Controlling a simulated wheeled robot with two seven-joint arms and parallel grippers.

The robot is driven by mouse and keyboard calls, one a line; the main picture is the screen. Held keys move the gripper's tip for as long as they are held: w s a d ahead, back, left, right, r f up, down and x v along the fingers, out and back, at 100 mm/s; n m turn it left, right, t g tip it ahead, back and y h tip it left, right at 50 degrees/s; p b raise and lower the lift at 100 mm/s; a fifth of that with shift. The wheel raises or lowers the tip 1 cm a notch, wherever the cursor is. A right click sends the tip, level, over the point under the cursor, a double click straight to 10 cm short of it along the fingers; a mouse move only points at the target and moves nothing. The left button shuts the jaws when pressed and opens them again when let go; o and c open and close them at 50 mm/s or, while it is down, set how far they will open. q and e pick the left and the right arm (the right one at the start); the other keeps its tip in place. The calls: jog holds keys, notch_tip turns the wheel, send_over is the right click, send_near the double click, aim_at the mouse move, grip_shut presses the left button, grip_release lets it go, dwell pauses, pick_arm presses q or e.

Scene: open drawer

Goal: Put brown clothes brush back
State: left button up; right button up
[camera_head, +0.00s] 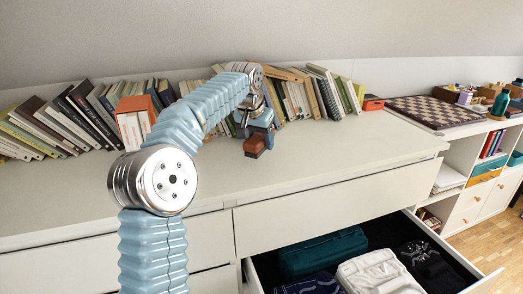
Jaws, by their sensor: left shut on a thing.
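The brown clothes brush (255,145) is in my left gripper (260,132), over the white dresser top near the row of books. The gripper is shut on it, and the gripper body hides part of the brush. I cannot tell whether the brush touches the dresser top. The open drawer (478,282) is below and to the right of the gripper. It holds a dark teal folded item (322,252), a white folded cloth (380,274), a dark patterned cloth and black clothing. My right gripper is not in view.
A row of books (85,108) runs along the wall behind the gripper. The dresser top (340,150) is clear to the right of the brush. A small red box (372,103) and a chessboard (435,112) stand further right, beside shelves with several small things.

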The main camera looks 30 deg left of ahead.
aim_at(261, 161)
pick_arm(q)
jog(key=shift+w+f, duration=0.2)
jog(key=shift+f, duration=0.1)
jog(key=x, duration=0.2)
jog(key=shift+f, duration=0.85)
jog(key=shift+s+f, duration=0.1)
jog(key=o, duration=1)
jog(key=v, duration=1.2)
jog(key=shift+s, duration=0.1)
